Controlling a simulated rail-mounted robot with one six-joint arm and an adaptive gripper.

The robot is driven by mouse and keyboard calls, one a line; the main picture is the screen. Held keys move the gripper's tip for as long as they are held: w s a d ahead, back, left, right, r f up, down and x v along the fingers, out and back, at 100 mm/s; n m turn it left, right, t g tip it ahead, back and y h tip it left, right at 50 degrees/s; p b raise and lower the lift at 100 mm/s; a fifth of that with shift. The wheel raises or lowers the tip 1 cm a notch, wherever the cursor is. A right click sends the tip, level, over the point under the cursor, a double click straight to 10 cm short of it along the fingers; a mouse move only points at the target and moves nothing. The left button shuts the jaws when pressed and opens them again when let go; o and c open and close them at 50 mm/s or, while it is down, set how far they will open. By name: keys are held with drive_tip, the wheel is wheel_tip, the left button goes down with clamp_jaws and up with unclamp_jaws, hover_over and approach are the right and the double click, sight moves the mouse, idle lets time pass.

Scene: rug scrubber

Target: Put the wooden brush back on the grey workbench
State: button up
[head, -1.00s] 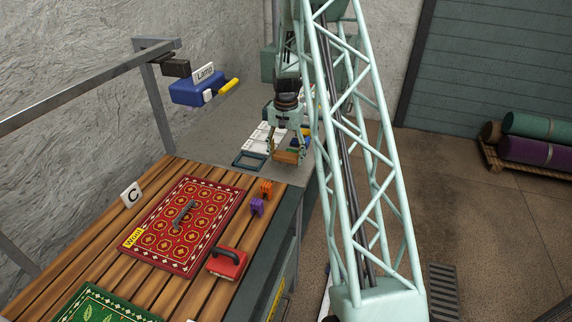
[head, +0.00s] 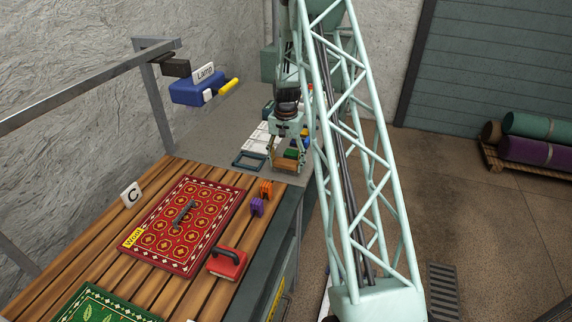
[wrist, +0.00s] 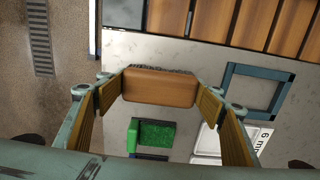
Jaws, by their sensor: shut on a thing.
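The wooden brush (wrist: 160,87) is a brown block with dark bristles along its far edge in the wrist view. My gripper (wrist: 163,88) is shut on it, with a finger at each end. In the head view the brush (head: 286,164) hangs between the fingers of my gripper (head: 287,162), over the near end of the grey workbench (head: 215,125). The bare grey top (wrist: 205,50) also shows around the brush in the wrist view. Whether the brush touches the bench top cannot be told.
A dark teal square frame (head: 249,160), white labelled trays (head: 257,137) and a green block (wrist: 152,134) lie near the brush. A slatted wooden table (head: 170,168) adjoins the bench, bearing a red rug (head: 168,243), orange clip (head: 265,188) and red-topped brush (head: 227,264).

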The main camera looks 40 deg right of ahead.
sight(286, 162)
drive_tip(key=shift+f, duration=0.15)
drive_tip(key=o, duration=1.1)
drive_tip(key=shift+r, duration=0.2)
wheel_tip(286, 162, up, 12)
drive_tip(key=shift+a+r, duration=0.1)
idle(0.6)
